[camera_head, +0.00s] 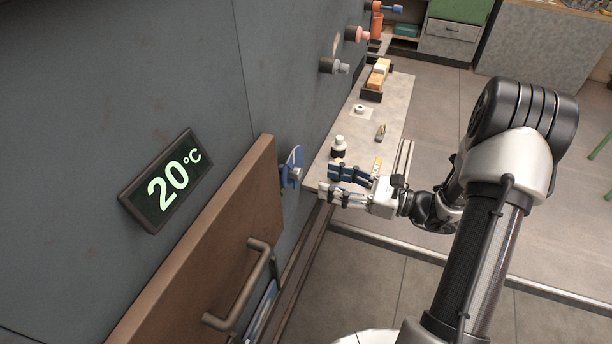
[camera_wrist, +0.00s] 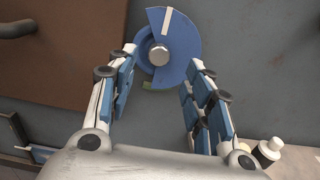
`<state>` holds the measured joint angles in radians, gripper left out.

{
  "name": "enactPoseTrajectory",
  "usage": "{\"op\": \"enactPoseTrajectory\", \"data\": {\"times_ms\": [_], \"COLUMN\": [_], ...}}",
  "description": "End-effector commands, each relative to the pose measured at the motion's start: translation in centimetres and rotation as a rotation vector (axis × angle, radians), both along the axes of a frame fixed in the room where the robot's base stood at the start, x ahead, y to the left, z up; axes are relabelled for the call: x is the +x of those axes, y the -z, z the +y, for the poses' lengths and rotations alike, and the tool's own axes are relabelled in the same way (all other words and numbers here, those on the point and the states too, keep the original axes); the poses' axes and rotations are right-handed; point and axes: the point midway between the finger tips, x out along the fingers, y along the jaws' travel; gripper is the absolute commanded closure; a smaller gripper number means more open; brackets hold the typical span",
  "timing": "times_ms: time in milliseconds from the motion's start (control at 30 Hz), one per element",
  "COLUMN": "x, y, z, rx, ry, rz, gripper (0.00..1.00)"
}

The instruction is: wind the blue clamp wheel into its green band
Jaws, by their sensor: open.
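The blue clamp wheel (camera_head: 292,167) sits on the grey wall just past the free edge of the brown door. In the wrist view the blue wheel (camera_wrist: 183,45) is a notched disc with a silver hub (camera_wrist: 159,54). A pale stripe (camera_wrist: 167,22) crosses its top. A small green patch (camera_wrist: 148,85) shows at its lower left edge; how far the green band runs I cannot tell. My gripper (camera_head: 327,182) is open, right of the wheel and apart from it. In the wrist view the fingers of my gripper (camera_wrist: 161,62) frame the hub left and right, with nothing between them.
The brown door (camera_head: 190,255) with its bar handle (camera_head: 240,285) stands at the left. A bench (camera_head: 395,110) beyond my gripper holds a black-and-white bottle (camera_head: 338,147) and small items. Other knobs (camera_head: 335,66) stick out of the wall farther back.

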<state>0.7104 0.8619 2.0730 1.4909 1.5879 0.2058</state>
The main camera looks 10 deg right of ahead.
Motion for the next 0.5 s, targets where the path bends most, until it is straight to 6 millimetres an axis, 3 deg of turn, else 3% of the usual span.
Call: {"op": "enactPoseTrajectory", "data": {"times_ms": [200,500], "x": [2.5,4.2], "y": [0.1,0.0], "z": [3.7,5.8], "rx": [-0.001,0.000], "ry": [-0.004,-0.001], "rz": [0.001,0.000], "gripper": [0.53,0.53]}}
